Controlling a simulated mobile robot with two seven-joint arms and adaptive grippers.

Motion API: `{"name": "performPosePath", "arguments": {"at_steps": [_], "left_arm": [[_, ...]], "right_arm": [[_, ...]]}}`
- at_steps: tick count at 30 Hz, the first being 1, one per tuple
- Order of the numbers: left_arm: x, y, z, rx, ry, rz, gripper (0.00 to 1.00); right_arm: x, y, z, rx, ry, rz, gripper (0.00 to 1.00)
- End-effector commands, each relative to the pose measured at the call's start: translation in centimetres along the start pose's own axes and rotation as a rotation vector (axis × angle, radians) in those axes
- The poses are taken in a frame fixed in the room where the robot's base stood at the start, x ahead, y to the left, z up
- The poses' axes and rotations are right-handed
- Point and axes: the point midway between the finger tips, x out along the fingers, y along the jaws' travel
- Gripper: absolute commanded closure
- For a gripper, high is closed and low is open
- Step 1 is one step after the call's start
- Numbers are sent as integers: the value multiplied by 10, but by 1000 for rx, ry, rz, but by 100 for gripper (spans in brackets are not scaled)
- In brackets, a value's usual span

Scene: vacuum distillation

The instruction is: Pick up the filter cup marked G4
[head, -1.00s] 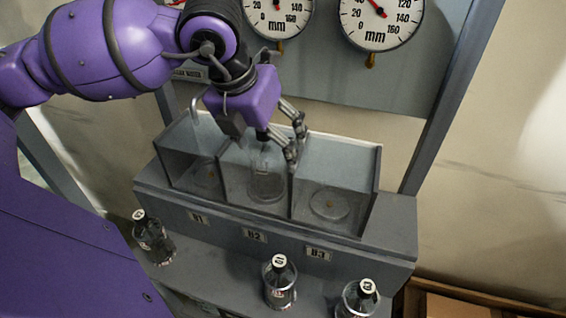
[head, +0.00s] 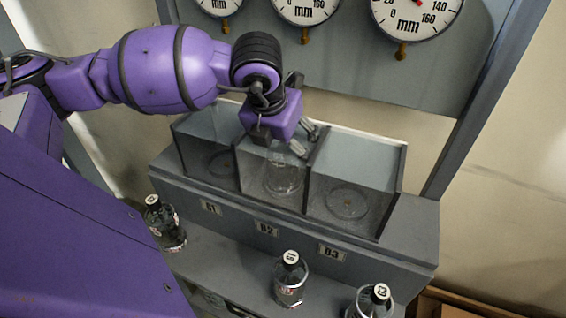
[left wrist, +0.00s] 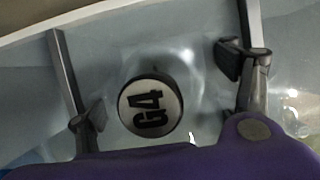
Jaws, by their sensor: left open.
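The filter cup marked G4 shows in the left wrist view as a round disc (left wrist: 151,108) with black lettering, between the two fingers. In the head view a clear glass vessel (head: 284,178) stands in the middle compartment, marked B2, partly hidden by my gripper. My left gripper (head: 303,148) is over that compartment, pointing down. In the left wrist view its fingers (left wrist: 160,90) are spread, one on each side of the G4 disc, with space between them and it. My right gripper is not in view.
The open grey box has a left compartment (head: 212,130) and a right compartment (head: 375,165) beside the middle one. Three dark-capped bottles (head: 166,224), (head: 290,279), (head: 372,302) stand on the lower ledge. Dial gauges (head: 416,15) hang on the panel behind.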

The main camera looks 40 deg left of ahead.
Motion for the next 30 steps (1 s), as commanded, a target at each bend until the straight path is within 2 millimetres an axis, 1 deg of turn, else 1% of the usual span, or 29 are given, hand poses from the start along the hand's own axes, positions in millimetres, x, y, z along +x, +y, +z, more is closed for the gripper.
{"name": "performPosePath", "arguments": {"at_steps": [3, 21, 30], "left_arm": [[0, 0, 0, 0, 0, 0, 21], [0, 0, 0, 0, 1, 0, 100], [-3, 0, 2, 0, -3, 0, 100]], "right_arm": [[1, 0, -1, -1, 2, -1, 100], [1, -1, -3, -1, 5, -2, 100], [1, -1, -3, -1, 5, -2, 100]]}}
